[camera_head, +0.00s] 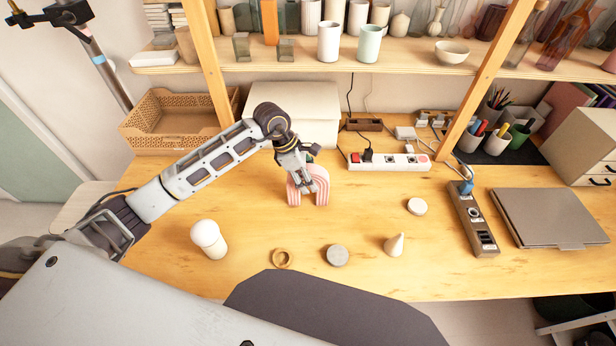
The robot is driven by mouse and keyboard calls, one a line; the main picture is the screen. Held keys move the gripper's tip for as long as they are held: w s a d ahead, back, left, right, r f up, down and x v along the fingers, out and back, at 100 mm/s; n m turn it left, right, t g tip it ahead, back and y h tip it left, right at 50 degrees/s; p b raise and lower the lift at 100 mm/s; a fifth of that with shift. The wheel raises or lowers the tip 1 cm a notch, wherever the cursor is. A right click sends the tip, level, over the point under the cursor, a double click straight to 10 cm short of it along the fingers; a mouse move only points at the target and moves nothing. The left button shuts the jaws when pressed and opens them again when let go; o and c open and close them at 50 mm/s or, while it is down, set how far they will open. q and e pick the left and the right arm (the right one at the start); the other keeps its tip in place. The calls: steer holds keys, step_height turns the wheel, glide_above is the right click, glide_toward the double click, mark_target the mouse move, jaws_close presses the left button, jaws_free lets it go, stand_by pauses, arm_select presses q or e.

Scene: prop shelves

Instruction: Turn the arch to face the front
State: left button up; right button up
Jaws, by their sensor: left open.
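A pink and white striped arch (321,182) stands upright on the wooden desk (350,245), near the middle and in front of a white box. My left gripper (299,181) reaches in from the left and points down at the arch's left side. Its fingers are open and overlap the arch's left leg and top in this view. I cannot tell whether they touch it. The gripper hides part of the arch. My right gripper is not in view.
A power strip (389,162) and white box (298,114) lie behind the arch. A white-topped mushroom shape (207,237), a wooden ring (282,258), a grey disc (337,255), a cone (394,244) and a white disc (417,206) stand in front. A laptop-like slab (548,217) lies right.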

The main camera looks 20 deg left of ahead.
arm_select(q)
steer(key=shift+v, duration=6.05)
